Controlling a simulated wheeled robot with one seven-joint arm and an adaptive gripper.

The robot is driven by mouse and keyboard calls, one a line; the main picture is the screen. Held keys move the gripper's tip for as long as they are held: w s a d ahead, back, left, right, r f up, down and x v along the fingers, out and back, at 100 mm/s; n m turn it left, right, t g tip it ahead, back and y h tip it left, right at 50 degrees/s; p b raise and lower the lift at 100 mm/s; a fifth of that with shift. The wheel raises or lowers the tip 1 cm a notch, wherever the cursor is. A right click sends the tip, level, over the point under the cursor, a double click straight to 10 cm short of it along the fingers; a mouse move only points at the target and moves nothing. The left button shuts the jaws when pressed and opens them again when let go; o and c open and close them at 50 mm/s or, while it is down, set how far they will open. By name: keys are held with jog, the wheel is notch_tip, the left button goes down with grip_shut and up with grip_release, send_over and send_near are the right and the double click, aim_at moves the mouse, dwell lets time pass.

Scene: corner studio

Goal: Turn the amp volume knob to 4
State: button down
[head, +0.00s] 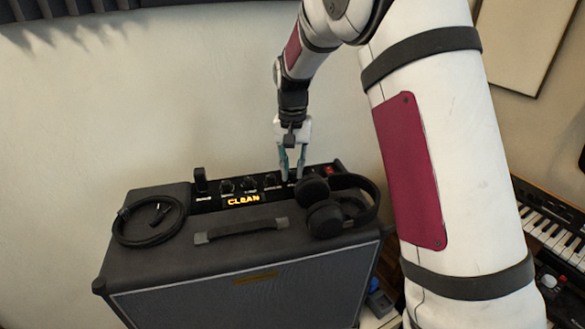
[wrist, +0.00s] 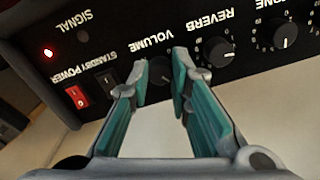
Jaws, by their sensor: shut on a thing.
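The amp (head: 190,255) is a dark grey box with a black knob panel along its top rear edge. The volume knob (wrist: 160,71) is black and sits under the VOLUME label in the wrist view. My gripper (wrist: 160,78) has its teal-padded fingers on either side of this knob and is shut on it. In the head view, my gripper (head: 291,173) points down at the right part of the panel, and its fingertips partly hide behind the headphones' side. The volume knob's pointer and scale are too dark and covered to read.
Reverb (wrist: 218,52) and tone (wrist: 284,36) knobs sit beside the volume knob; a red power switch (wrist: 76,97) and standby switch (wrist: 107,82) are on its other side. Headphones (head: 326,218), a coiled cable (head: 148,241) and a handle (head: 241,230) are on top. A keyboard (head: 548,228) is at right.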

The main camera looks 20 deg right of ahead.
aim_at(292, 172)
jog(key=shift+m, duration=0.5)
jog(key=c, duration=1.5)
grip_release()
jog(key=shift+o, duration=0.2)
notch_tip(292, 172, up, 12)
